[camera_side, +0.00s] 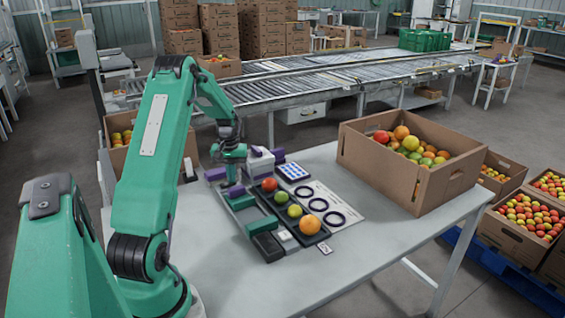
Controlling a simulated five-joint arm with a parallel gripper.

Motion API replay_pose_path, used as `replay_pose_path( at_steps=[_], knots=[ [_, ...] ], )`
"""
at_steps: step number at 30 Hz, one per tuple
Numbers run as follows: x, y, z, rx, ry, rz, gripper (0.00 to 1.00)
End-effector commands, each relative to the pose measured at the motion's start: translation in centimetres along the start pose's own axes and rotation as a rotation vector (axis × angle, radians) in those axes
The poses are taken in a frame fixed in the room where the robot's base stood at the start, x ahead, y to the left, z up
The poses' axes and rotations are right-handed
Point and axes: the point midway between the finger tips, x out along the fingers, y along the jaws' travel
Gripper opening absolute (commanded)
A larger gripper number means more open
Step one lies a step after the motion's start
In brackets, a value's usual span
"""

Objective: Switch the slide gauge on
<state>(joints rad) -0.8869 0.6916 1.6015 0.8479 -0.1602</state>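My gripper (235,186) hangs at the end of my green arm, pointing down over the near-left part of the table. Its fingers are small and partly merge with purple and grey parts around them, so their opening is unclear. Below and beside it is a long grey-and-green device (245,213) with a green block near its front end, which looks like the slide gauge. A white box with purple pieces (260,162) stands just behind it. I cannot make out a switch or a lit display, nor whether my gripper touches the device.
A dark tray (303,238) beside the device holds several tomatoes, red to green to orange. A cardboard box of tomatoes (385,186) fills the right rear. The table front (330,275) is clear.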

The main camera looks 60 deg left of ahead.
Motion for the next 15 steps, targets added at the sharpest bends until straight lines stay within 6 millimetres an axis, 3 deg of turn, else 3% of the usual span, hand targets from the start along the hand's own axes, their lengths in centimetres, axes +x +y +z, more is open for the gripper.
replay_pose_path(
  at_steps=[8, 15],
  knots=[
    [0.0, 0.0, 0.0, 0.0, -0.002, 0.0, 0.0],
    [-1.2, 0.0, 0.0, 0.0, 0.001, 0.0, 0.0]
  ],
)
